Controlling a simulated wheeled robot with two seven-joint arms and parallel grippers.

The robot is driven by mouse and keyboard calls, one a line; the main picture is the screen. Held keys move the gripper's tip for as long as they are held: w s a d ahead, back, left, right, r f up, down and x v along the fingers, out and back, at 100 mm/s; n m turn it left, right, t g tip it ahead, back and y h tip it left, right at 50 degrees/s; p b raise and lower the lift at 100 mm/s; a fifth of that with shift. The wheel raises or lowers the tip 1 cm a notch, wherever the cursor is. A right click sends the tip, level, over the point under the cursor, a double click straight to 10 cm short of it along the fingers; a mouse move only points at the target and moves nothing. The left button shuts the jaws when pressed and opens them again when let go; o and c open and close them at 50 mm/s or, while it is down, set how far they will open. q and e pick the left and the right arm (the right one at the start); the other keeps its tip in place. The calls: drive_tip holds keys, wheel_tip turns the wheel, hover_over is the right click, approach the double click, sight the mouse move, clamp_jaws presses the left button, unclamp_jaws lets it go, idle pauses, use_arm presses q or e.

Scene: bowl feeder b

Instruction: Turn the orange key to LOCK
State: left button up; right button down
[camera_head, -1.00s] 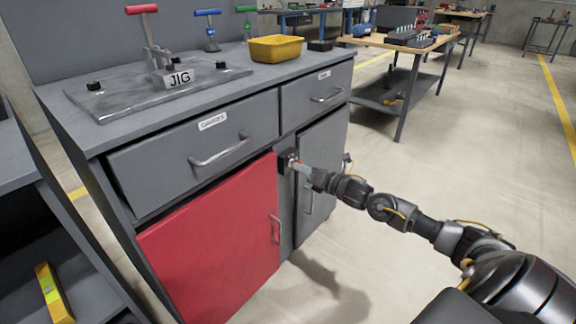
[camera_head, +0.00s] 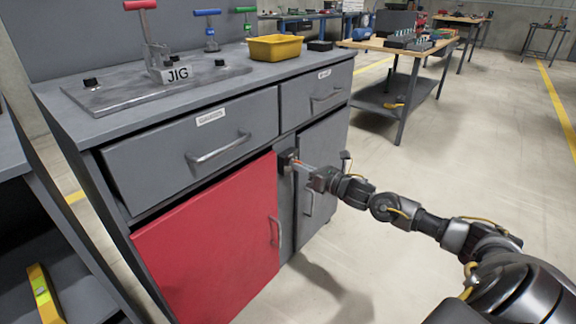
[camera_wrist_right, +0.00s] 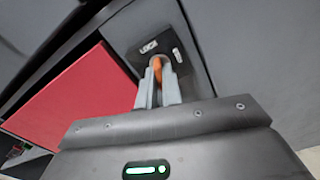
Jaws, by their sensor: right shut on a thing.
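The orange key (camera_wrist_right: 157,66) sits in a dark lock plate (camera_wrist_right: 166,47) on the cabinet front, with a white LOCK label (camera_wrist_right: 149,46) beside it. My right gripper (camera_wrist_right: 158,90) is shut on the key in the right wrist view. In the head view my right gripper (camera_head: 301,166) is at the lock plate (camera_head: 287,160), between the red door and the grey door; the key is mostly hidden there by the fingers. My left gripper is not in view.
The red door (camera_head: 215,240) and grey door (camera_head: 318,180) stand below two drawers with bar handles. The bench top carries a jig (camera_head: 160,85) and a yellow bin (camera_head: 275,47). Open floor lies to the right.

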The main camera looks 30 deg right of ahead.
drive_tip(key=shift+n+b, duration=0.9)
drive_tip(key=shift+n, duration=0.3)
drive_tip(key=shift+f+n+b, duration=0.1)
drive_tip(key=shift+n+b, duration=1)
drive_tip(key=shift+b, duration=0.1)
drive_tip(key=c, duration=1.5)
unclamp_jaws()
drive_tip(key=shift+v, duration=3.5)
